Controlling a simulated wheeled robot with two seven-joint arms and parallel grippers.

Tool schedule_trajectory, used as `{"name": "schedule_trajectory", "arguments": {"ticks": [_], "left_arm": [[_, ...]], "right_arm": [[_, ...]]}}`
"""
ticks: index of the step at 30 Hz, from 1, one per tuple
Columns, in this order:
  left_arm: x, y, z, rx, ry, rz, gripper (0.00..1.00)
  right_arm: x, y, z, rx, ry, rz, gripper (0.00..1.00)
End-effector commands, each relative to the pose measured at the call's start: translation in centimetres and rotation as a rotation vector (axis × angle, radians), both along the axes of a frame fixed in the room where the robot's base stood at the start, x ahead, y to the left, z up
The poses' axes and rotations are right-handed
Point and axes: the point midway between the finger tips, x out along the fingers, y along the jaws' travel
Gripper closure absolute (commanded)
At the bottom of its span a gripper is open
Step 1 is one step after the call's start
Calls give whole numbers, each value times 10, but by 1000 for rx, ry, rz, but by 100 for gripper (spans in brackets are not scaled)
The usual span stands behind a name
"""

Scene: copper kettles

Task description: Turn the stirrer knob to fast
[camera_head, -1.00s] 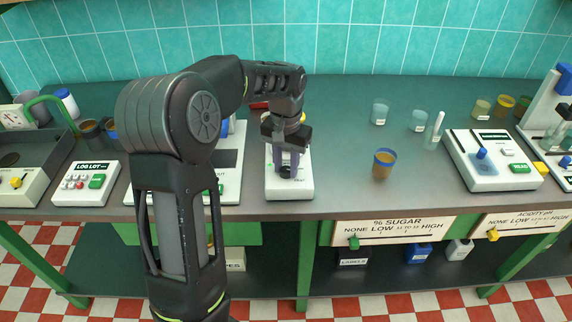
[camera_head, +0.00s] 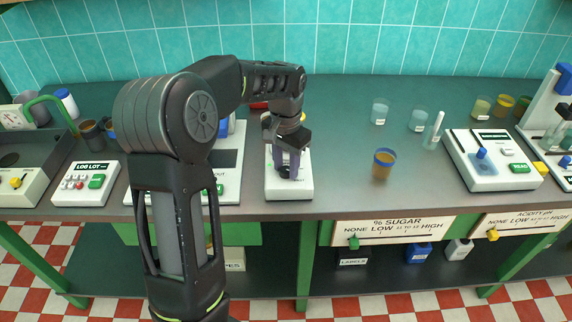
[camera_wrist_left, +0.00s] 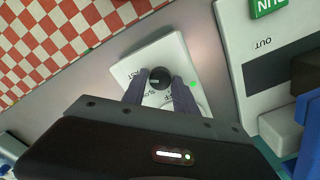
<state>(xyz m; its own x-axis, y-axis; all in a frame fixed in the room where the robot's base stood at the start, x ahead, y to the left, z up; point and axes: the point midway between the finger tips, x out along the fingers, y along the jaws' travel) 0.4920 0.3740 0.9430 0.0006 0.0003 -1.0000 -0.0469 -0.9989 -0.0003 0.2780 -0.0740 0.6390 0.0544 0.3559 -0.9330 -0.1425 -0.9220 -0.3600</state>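The stirrer (camera_head: 290,191) is a small white unit near the front edge of the bench. Its round black knob (camera_wrist_left: 160,78) shows in the left wrist view, with a FAST label beside it and a partly covered SLOW label. A small green light glows on the stirrer's face. My left gripper (camera_head: 287,168) points down over the stirrer. In the left wrist view its two purple-grey fingers (camera_wrist_left: 160,84) lie on opposite sides of the knob, closed up against it. The fingers hide part of the dial. My right gripper is not in view.
A white unit with a green RUN button (camera_wrist_left: 268,6) stands left of the stirrer. A LOG LOT box (camera_head: 85,184) is farther left. An amber cup (camera_head: 383,165) and a READ device (camera_head: 492,160) stand to the right. The bench between stirrer and cup is clear.

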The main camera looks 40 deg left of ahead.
Motion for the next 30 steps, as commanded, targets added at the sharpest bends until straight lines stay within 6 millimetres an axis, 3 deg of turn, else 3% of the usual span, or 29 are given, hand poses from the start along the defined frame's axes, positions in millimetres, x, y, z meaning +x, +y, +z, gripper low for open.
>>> {"name": "schedule_trajectory", "arguments": {"ticks": [5,16,30], "left_arm": [[0,0,0,0,0,1,50],[0,0,5,0,-1,2,49],[1,0,72,0,-2,0,49]], "right_arm": [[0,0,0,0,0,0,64],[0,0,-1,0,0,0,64],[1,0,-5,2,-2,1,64]]}}
